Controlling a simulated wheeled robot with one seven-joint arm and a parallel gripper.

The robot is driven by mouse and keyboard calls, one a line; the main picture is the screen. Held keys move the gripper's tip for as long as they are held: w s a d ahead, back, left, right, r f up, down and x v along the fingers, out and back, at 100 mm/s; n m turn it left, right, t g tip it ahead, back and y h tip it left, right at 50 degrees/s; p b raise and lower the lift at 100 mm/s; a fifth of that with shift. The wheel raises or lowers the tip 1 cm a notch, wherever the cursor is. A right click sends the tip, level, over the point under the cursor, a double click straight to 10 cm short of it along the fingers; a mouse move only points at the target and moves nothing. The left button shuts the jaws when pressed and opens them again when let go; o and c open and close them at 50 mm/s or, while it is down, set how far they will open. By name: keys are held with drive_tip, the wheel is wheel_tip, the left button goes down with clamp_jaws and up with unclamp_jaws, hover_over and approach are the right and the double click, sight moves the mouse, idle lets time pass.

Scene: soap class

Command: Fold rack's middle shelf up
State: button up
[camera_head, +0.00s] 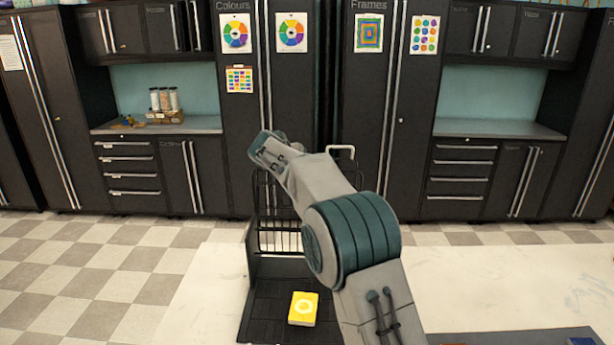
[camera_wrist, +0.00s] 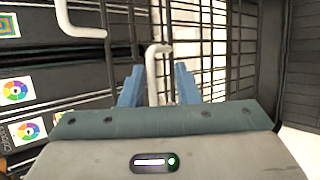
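The rack (camera_head: 247,265) is a black wire cart with a flat black base. Its wire panels (camera_head: 279,236) show left of my arm, and my arm hides much of its right side. In the wrist view, black wire grids (camera_wrist: 222,45) fill the area beyond my gripper; I cannot tell for sure which is the middle shelf. My gripper (camera_wrist: 159,76) has its blue fingers apart. A white bent bar (camera_wrist: 152,72) shows between them, with gaps on both sides; contact is not visible. In the head view my gripper (camera_head: 264,147) is at the rack's upper left.
A yellow box (camera_head: 303,308) lies on the rack's base. A white handle (camera_head: 341,150) rises behind my arm; a white bar (camera_wrist: 80,28) shows at the wrist view's upper left. Dark cabinets (camera_head: 370,110) line the wall behind. The checkered floor at left (camera_head: 100,270) is clear.

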drive_tip(key=b+v, duration=0.3)
drive_tip(key=v, duration=1.1)
drive_tip(key=shift+f, duration=0.1)
drive_tip(key=s+d+f+m+g+y+b, duration=0.1)
drive_tip(key=s+d+f+m+g, duration=0.15)
drive_tip(key=s+d, duration=0.5)
drive_tip(key=s+d+f+m+g+y+b, duration=0.1)
drive_tip(key=s+d+f+m, duration=0.3)
drive_tip(key=s+d, duration=0.4)
drive_tip(key=s+d+f+m+g+y, duration=0.1)
drive_tip(key=s+d+f+m, duration=0.2)
drive_tip(key=s+f, duration=0.4)
drive_tip(key=s+d+f+m+y+b, duration=0.1)
drive_tip(key=s+d+f+m, duration=0.3)
drive_tip(key=s, duration=1.1)
wheel_tip(320, 180, down, 5)
drive_tip(key=shift+r+m+g+y, duration=0.2)
drive_tip(key=shift+m+g+y, duration=0.25)
drive_tip(key=shift+m, duration=0.8)
